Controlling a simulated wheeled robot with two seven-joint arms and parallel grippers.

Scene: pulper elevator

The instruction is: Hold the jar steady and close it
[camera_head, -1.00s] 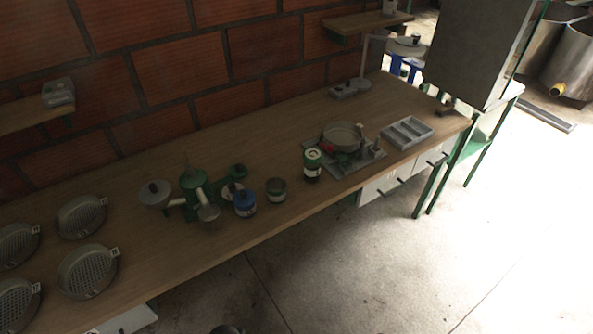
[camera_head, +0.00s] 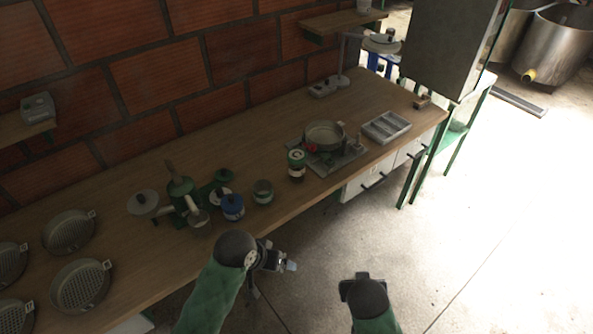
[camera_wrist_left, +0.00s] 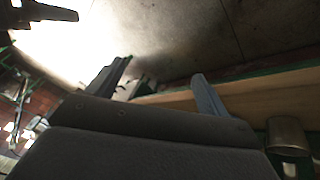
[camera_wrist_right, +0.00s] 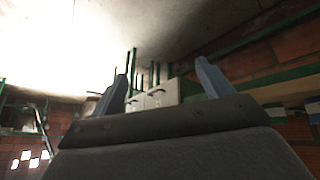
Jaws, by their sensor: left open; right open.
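Several small containers stand along the bench's front edge in the head view. I cannot tell which is the task's jar, or make out a loose lid. My left gripper (camera_head: 283,263) is open and empty, in front of the bench edge, apart from the jars. My right gripper (camera_head: 361,281) is open and empty, further right over the floor. In the left wrist view, a grey cylindrical container (camera_wrist_left: 287,138) shows at lower right.
A green hand-cranked machine (camera_head: 182,190) stands left of the jars. Round sieves (camera_head: 80,285) lie at the left. A pan (camera_head: 325,135) sits on a grey plate at the right, near a compartment tray (camera_head: 386,126). The bench (camera_head: 145,265) has bare wood in front.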

